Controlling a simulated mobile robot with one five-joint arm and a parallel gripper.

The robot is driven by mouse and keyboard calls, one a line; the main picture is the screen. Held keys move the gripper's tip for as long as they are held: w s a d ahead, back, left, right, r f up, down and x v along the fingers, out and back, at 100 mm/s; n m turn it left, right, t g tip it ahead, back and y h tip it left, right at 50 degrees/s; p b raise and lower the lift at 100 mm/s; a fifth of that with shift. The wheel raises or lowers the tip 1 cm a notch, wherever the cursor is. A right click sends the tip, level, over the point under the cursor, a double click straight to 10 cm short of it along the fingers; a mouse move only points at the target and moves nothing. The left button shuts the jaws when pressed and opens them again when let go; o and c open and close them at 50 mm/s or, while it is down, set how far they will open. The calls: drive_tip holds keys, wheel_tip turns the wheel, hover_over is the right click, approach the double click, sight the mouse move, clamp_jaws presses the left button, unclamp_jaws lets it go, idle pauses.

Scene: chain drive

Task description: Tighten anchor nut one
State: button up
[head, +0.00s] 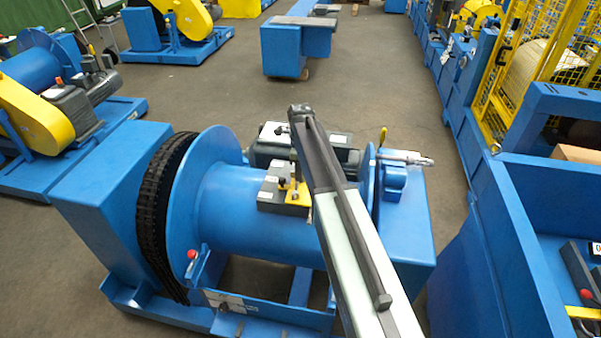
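A blue drive machine stands in front of me, with a large blue drum (225,215) between two round flanges and a black chain (155,205) around its left side. My arm (365,250) reaches up from the bottom across the drum's right part. My gripper hangs at the arm's far end, over the machine's top, too small and partly hidden to read its fingers. A grey box with a yellow fitting (288,193) sits on top of the drum, close below the arm's end. I cannot make out anchor nut one; it is too small or hidden.
A grey motor (265,152) lies behind the drum. A silver shaft end (408,158) sticks out at the right flange. A blue bench (545,240) and yellow cage (525,60) line the right. Another blue and yellow machine (40,115) stands left.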

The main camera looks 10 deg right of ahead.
drive_tip(key=shift+r, duration=0.1)
wheel_tip(320, 180, up, 8)
drive_tip(key=p, duration=0.8)
drive_tip(key=shift+f, duration=0.2)
drive_tip(key=shift+s, duration=0.1)
